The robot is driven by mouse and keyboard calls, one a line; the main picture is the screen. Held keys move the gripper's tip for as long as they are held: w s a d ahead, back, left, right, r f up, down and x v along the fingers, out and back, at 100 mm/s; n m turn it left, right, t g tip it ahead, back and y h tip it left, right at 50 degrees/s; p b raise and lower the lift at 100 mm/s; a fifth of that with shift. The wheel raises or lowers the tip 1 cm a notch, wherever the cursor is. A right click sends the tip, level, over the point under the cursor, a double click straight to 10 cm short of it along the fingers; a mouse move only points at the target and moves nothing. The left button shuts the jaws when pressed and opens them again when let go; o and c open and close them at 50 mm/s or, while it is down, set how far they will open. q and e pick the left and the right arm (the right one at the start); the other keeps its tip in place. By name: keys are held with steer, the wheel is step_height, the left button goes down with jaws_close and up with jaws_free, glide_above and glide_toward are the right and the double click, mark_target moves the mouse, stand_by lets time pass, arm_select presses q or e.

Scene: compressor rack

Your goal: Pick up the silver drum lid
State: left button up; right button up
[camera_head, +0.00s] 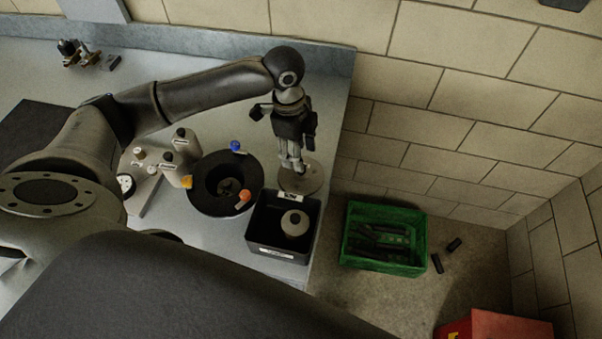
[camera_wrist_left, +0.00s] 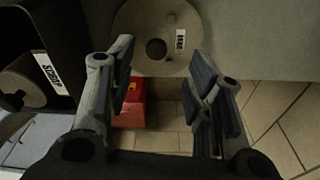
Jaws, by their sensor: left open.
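The silver drum lid (camera_head: 312,177) is a flat round disc lying on the grey counter near its right edge, just behind a black bin. In the left wrist view the lid (camera_wrist_left: 150,14) shows at the top, with a dark round spot and a small white label. My left gripper (camera_head: 296,167) points down at the lid and hides part of it in the head view. In the left wrist view the gripper (camera_wrist_left: 162,75) has its fingers spread apart with nothing between them. I cannot tell how high the fingertips are above the lid. My right gripper is not in view.
The black bin (camera_head: 262,245), labelled SCRAP, holds a round pale object (camera_head: 295,223). A black round tub (camera_head: 199,196) and pale canisters (camera_head: 175,174) stand left. Beyond the counter edge are a green crate (camera_head: 385,268) and a red box (camera_head: 495,325). A brick wall stands behind.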

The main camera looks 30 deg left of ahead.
arm_select(q)
steer(key=f, duration=0.1)
steer(key=f+p, duration=0.1)
steer(key=f, duration=0.3)
steer(key=shift+s+d+p, duration=0.25)
steer(key=shift+d+p, duration=0.05)
steer(key=shift+f, duration=0.45)
jaws_close()
